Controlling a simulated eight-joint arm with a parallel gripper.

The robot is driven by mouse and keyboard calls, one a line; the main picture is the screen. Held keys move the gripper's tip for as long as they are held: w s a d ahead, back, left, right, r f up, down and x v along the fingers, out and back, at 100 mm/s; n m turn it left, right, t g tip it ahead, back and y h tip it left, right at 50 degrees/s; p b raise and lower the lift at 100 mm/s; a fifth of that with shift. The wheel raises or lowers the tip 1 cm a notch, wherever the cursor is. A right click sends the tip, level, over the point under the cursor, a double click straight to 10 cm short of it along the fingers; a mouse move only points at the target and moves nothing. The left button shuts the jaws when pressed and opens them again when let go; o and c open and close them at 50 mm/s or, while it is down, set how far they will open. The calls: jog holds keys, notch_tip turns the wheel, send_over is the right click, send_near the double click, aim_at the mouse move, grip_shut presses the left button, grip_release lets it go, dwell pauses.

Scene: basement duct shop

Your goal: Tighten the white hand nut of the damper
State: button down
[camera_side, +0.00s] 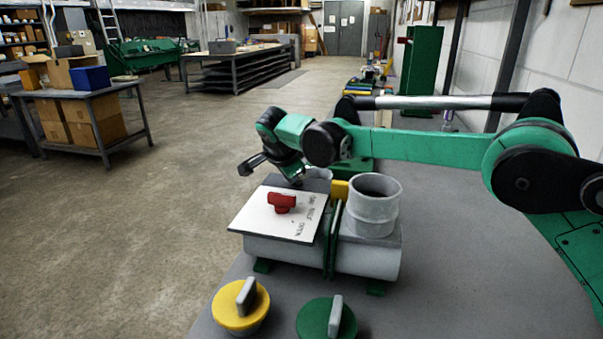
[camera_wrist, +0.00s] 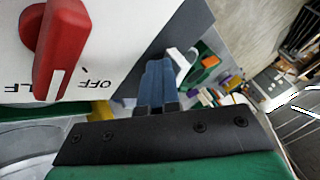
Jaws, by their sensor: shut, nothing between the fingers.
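The damper is a grey duct body (camera_side: 365,258) with a white plate (camera_side: 265,222) on its left part. A red handle (camera_side: 282,202) sits on the plate, and it shows large at the upper left of the wrist view (camera_wrist: 58,45). My gripper (camera_wrist: 158,66) is shut and empty, its fingers beside the plate's dark edge. A small white piece (camera_wrist: 180,62) shows just past the fingertips; it may be the white hand nut, but I cannot tell whether they touch. In the side view my fingers and the nut are mostly hidden behind the plate.
An open grey collar (camera_side: 373,205) rises from the duct's right part. A yellow knob (camera_side: 240,306) and a green knob (camera_side: 326,320) stand in front of it. The grey bench top (camera_side: 470,285) is clear to the right.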

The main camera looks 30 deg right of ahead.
jog(key=shift+w+a, duration=0.35)
jog(key=shift+w, duration=0.65)
dwell(0.3)
jog(key=shift+s+a, duration=0.15)
jog(key=shift+a, duration=0.65)
jog(key=v, duration=0.4)
jog(key=shift+s+r, duration=0.2)
jog(key=shift+r, duration=0.1)
jog(key=shift+s+a+r, duration=0.1)
jog(key=shift+s+r, duration=0.15)
jog(key=shift+r, duration=0.1)
jog(key=s+d+r+n+g+y, duration=0.1)
jog(key=s+d+n+y, duration=0.2)
jog(key=s+n, duration=0.6)
jog(key=s+d+n+y, duration=0.3)
jog(key=s+n, duration=0.4)
jog(key=s, duration=0.4)
jog(key=s+d+f+n+t+h, duration=0.1)
jog(key=s+d+f+t, duration=0.1)
jog(key=s+d+f, duration=0.2)
jog(key=shift+s+d+f+t, duration=0.2)
jog(key=shift+d+f+t, duration=0.15)
jog(key=shift+d, duration=0.1)
